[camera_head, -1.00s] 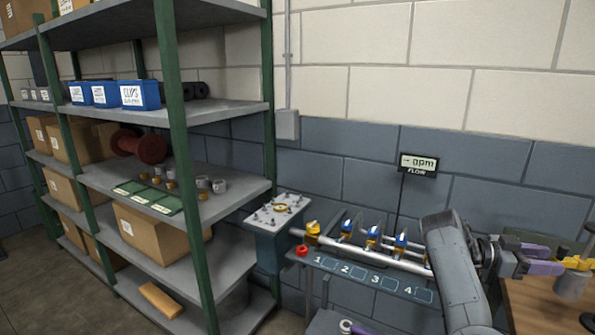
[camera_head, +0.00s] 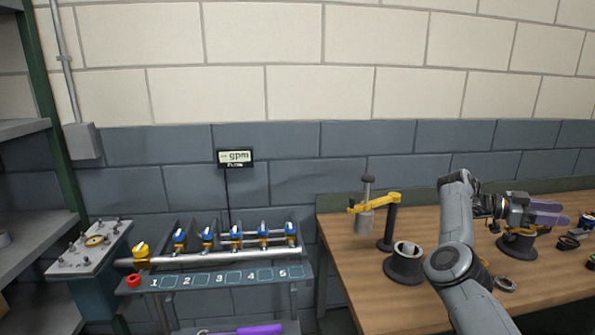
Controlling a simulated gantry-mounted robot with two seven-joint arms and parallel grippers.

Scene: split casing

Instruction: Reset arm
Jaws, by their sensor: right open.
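My right arm comes up from the bottom right. Its right gripper (camera_head: 562,213), with purple fingers, points right above the wooden workbench (camera_head: 375,310). The fingers are apart, and I see nothing held between them. At the bottom edge, a purple piece (camera_head: 262,329) shows below the numbered valve rack.
A dark cylindrical holder (camera_head: 405,264) and a yellow-armed stand (camera_head: 390,222) are on the bench near my right arm. Small parts lie at the right. The valve rack (camera_head: 215,281), a panel of studs (camera_head: 88,250) and a shelf (camera_head: 25,245) stand left.

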